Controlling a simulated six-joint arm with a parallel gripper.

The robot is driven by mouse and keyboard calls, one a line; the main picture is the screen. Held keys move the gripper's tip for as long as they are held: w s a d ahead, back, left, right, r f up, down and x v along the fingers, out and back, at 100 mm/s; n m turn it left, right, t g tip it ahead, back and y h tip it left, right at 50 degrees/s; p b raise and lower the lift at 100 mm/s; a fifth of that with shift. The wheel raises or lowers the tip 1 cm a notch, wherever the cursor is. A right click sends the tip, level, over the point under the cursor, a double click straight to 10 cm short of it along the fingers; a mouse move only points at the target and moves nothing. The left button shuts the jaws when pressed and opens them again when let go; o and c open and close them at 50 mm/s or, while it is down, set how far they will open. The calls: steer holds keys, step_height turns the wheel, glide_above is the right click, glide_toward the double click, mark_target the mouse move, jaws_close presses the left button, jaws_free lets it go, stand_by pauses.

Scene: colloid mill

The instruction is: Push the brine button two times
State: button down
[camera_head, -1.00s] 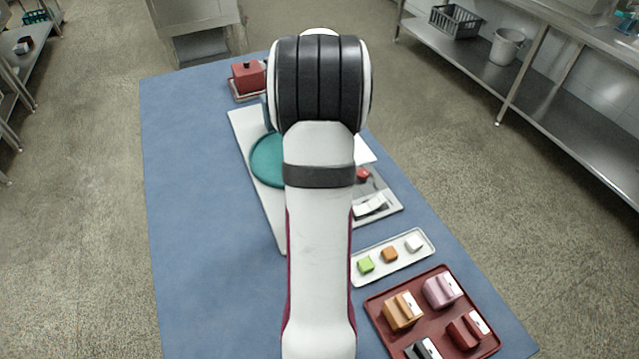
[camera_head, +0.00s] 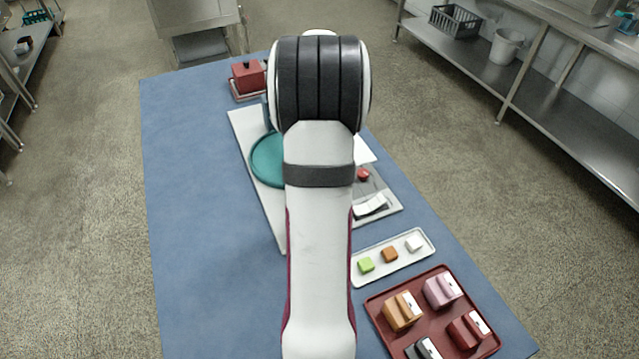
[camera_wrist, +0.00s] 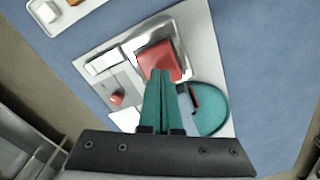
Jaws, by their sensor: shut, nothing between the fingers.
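No label reading brine is legible, so I cannot tell which part is the brine button. A small red knob (camera_head: 363,174) sits on a grey panel beside a white rocker-like piece (camera_head: 370,205); the knob also shows in the wrist view (camera_wrist: 116,99). My gripper (camera_wrist: 161,76) has teal fingers shut together, with nothing between them. Their tips overlap a red block (camera_wrist: 160,58) on the pale base plate (camera_wrist: 205,45); I cannot tell if they touch. My arm hides the gripper and much of the machine in the head view.
A teal disc (camera_head: 268,160) lies on the plate. A white tray (camera_head: 408,259) holds green, orange and white cubes. A maroon tray (camera_head: 375,303) holds several labelled blocks at the front right. A red lidded box (camera_head: 247,77) stands at the back. The blue mat's left side is clear.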

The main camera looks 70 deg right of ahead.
steer(key=shift+f, duration=1.65)
steer(key=shift+r, duration=3.8)
steer(key=shift+r, duration=1.05)
stand_by(0.4)
steer(key=w+a+r+n, duration=0.1)
steer(key=w+a+n, duration=0.15)
steer(key=a, duration=0.65)
steer(key=w+a+r+n+y, duration=0.1)
steer(key=w+a+r, duration=0.15)
steer(key=a, duration=0.75)
steer(key=w+a+r+n, duration=0.1)
steer(key=w+a+n, duration=0.15)
steer(key=a, duration=0.65)
steer(key=s+a+f+n, duration=0.3)
steer(key=s+a, duration=0.6)
steer(key=a, duration=0.5)
steer(key=shift+s+f+y, duration=0.25)
steer(key=shift+s+y, duration=0.1)
steer(key=shift+y, duration=0.05)
